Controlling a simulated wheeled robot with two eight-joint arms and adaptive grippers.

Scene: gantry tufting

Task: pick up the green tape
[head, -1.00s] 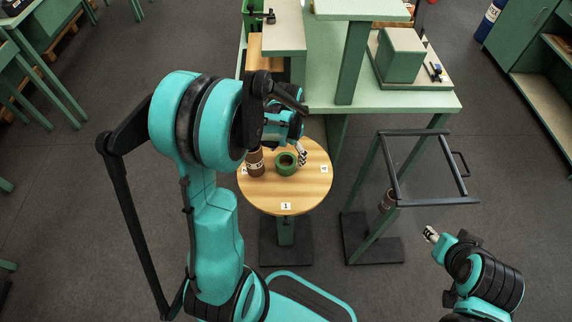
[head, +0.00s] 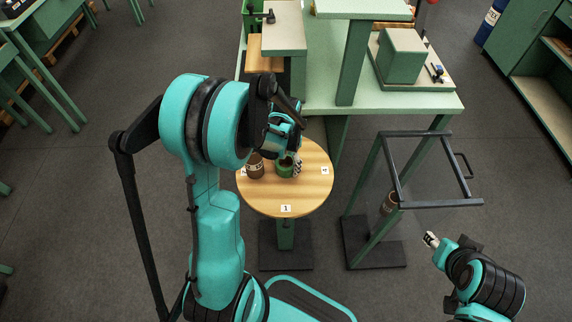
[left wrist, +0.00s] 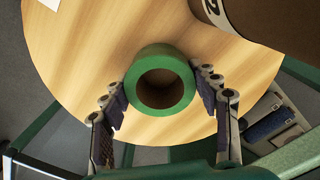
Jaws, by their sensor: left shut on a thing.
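The green tape (head: 285,169) is a thick ring near the middle of the round wooden table (head: 285,203). It also shows in the left wrist view (left wrist: 160,55), with its dark hollow core facing the camera. My left gripper (left wrist: 159,88) has one finger on each side of the ring and is shut on it. In the head view my left arm and wrist hide part of the gripper (head: 287,158). I cannot tell whether the tape is clear of the tabletop. My right gripper (head: 431,239) is away at the lower right, its finger opening unclear.
A brown cylinder with a white label (head: 255,167) stands close to the tape's left. Numbered cards (head: 286,209) lie near the table rim. A green bench (head: 420,101) stands behind.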

